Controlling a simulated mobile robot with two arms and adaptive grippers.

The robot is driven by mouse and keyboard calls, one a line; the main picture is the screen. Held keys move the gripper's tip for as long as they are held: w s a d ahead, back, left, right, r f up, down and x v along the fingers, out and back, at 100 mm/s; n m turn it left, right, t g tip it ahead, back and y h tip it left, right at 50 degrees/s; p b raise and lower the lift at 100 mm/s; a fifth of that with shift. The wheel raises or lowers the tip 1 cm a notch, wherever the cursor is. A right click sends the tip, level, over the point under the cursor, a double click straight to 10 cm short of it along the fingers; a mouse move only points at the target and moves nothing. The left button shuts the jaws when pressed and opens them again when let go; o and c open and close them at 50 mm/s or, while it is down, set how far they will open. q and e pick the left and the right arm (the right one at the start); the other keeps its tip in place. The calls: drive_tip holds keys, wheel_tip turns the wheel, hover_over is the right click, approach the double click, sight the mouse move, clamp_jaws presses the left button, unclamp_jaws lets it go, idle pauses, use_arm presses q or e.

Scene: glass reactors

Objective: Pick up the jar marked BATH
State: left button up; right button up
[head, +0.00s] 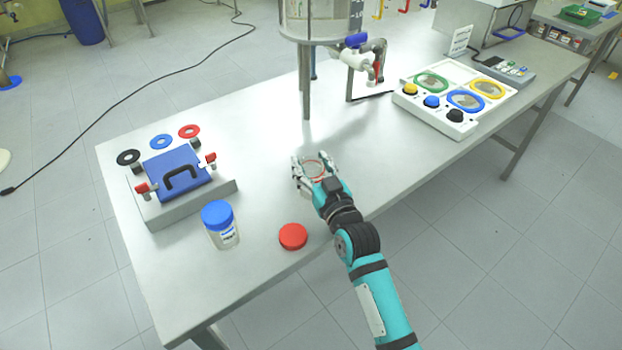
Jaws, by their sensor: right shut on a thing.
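My right gripper (308,166) is over the table and its fingers are closed around a clear open jar (314,171) with a reddish ring at its mouth. The fingers hide much of this jar, and I see no label on it. I cannot tell whether it touches the table. A second clear jar with a blue lid (218,214) stands upright near the front edge, left of the gripper. It has a white label (228,236) too small to read, so I cannot tell which jar is marked BATH. My left gripper is out of view.
A red lid (293,236) lies near the table's (260,130) front edge. A blue-lidded clamp box (178,176) stands left. A glass reactor (316,20) on legs with a valve (357,58) rises behind the gripper. A white panel (455,96) with coloured knobs is right.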

clamp_jaws()
